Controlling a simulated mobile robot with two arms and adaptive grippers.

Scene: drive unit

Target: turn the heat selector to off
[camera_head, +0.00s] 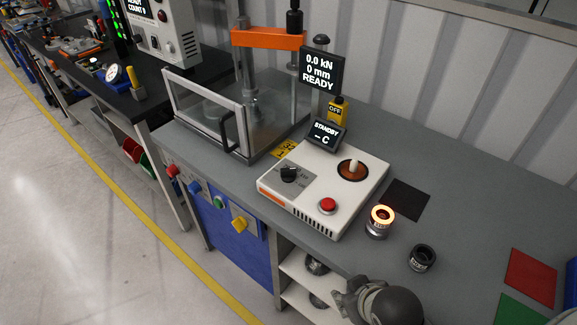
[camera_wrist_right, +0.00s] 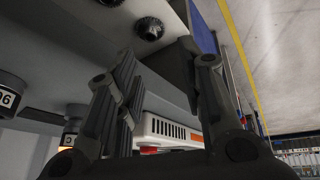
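The heat selector is a black knob (camera_head: 290,174) on the grey panel at the left of a white heater unit (camera_head: 330,188). The print around the knob is too small to read. The unit's small display (camera_head: 326,133) reads STANDBY and shows no temperature number. My right gripper (camera_head: 350,297) is low at the bottom of the head view, by the bench's front edge and apart from the knob. In the right wrist view its fingers (camera_wrist_right: 158,62) are spread with nothing between them. The heater's vented side (camera_wrist_right: 168,129) shows beyond them. My left gripper is not in view.
A red button (camera_head: 327,205) and a brown round plate with a pale peg (camera_head: 352,168) are on the unit. A glowing ring part (camera_head: 380,219) and a dark cylinder (camera_head: 422,257) stand to its right. A press with a clear guard (camera_head: 208,118) stands behind left.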

